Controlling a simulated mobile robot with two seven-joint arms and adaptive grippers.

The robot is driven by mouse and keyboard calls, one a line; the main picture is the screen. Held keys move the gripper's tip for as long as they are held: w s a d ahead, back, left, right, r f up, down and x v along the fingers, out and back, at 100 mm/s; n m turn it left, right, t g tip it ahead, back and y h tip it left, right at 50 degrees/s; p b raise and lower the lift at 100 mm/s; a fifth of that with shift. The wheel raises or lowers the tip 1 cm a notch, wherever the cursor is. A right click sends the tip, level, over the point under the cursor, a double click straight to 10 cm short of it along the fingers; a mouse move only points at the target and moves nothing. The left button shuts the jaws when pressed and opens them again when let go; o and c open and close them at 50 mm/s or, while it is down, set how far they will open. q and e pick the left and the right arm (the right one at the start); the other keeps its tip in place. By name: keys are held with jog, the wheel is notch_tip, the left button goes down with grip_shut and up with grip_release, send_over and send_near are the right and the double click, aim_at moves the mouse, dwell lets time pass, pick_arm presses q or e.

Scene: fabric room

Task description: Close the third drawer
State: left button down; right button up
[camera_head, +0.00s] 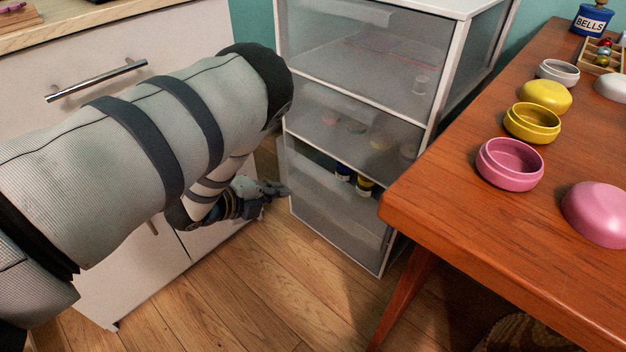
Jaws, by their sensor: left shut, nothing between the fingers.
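The white-framed drawer unit (435,95) with translucent grey fronts stands in the middle of the view. Its lowest, third drawer (335,215) is pulled out a little. A dark gap shows above its front, with small blue-and-yellow bottles (364,187) inside. The two drawers above it look shut. My left gripper (277,190) is shut and empty, low down just left of the third drawer's front edge. I cannot tell whether it touches the drawer. My right gripper is not in view.
A white cabinet (60,60) with a metal handle is behind my left arm. Wooden floor (260,285) is clear in front of the drawers.

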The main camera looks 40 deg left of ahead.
aim_at(324, 169)
pick_arm(q)
jog(key=shift+w+r+b+x, duration=0.25)
jog(key=shift+b+x, duration=0.4)
jog(key=shift+x, duration=1.1)
jog(key=shift+w+r+b+x, duration=0.1)
jog(key=shift+r+b+x, duration=0.4)
jog(key=shift+x, duration=1.2)
jog(key=shift+w+r+b+x, duration=0.1)
jog(key=shift+b+x, duration=0.7)
jog(key=shift+x, duration=0.95)
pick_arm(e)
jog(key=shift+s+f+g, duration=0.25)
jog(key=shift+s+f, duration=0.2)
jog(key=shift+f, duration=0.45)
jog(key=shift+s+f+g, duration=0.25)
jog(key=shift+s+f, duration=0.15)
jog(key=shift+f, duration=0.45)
pick_arm(q)
jog(key=shift+d, duration=0.1)
jog(key=w, duration=0.5)
jog(key=shift+w+d, duration=0.1)
jog(key=shift+d, duration=0.1)
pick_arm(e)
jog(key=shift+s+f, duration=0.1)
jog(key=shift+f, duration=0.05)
